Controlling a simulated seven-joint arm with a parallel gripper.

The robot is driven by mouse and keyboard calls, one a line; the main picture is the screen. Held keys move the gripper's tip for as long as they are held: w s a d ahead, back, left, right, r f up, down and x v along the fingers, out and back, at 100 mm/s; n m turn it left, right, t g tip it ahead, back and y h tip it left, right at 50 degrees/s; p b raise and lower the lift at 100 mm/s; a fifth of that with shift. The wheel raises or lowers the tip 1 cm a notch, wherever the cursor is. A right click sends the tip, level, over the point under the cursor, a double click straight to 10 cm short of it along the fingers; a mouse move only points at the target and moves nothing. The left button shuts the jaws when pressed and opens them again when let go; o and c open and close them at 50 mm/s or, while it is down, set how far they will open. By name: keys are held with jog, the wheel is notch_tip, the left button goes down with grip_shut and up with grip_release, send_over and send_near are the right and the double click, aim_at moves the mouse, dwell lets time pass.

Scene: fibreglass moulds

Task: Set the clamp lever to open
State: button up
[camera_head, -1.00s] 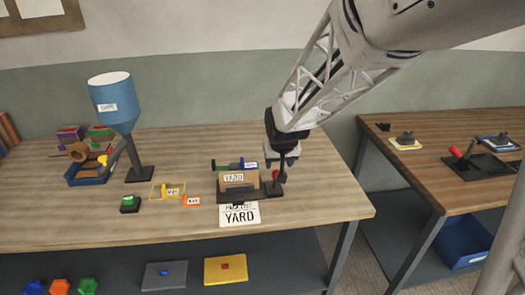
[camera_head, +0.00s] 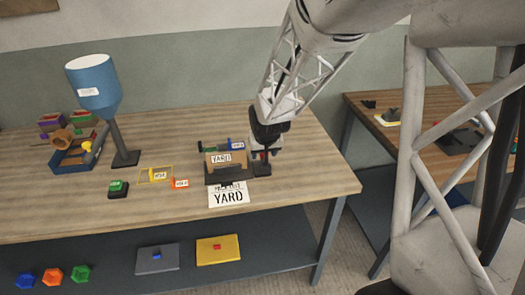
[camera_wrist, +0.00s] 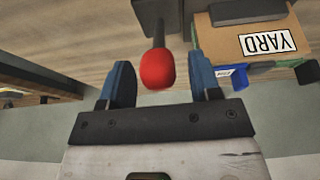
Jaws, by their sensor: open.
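The clamp lever shows as a red knob (camera_wrist: 157,68) on a dark shaft in the wrist view, beside the cardboard box marked YARD (camera_wrist: 262,32). The box sits in a dark holder on the table and also shows in the head view (camera_head: 217,159). My gripper (camera_wrist: 160,76) is open, with its blue fingers on either side of the red knob; I cannot tell whether they touch it. In the head view my gripper (camera_head: 264,145) is at the right of the box and hides the knob. The lever's set position cannot be read.
A YARD sign (camera_head: 229,196) lies in front of the holder. A blue funnel (camera_head: 92,85) on a stand, a blue tray (camera_head: 70,160) and a green-topped block (camera_head: 118,188) are to the left. The wooden table (camera_head: 100,220) is clear along its front.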

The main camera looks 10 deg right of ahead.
jog(key=shift+w+f, duration=0.1)
jog(key=shift+f, duration=0.2)
grip_shut()
dwell(0.4)
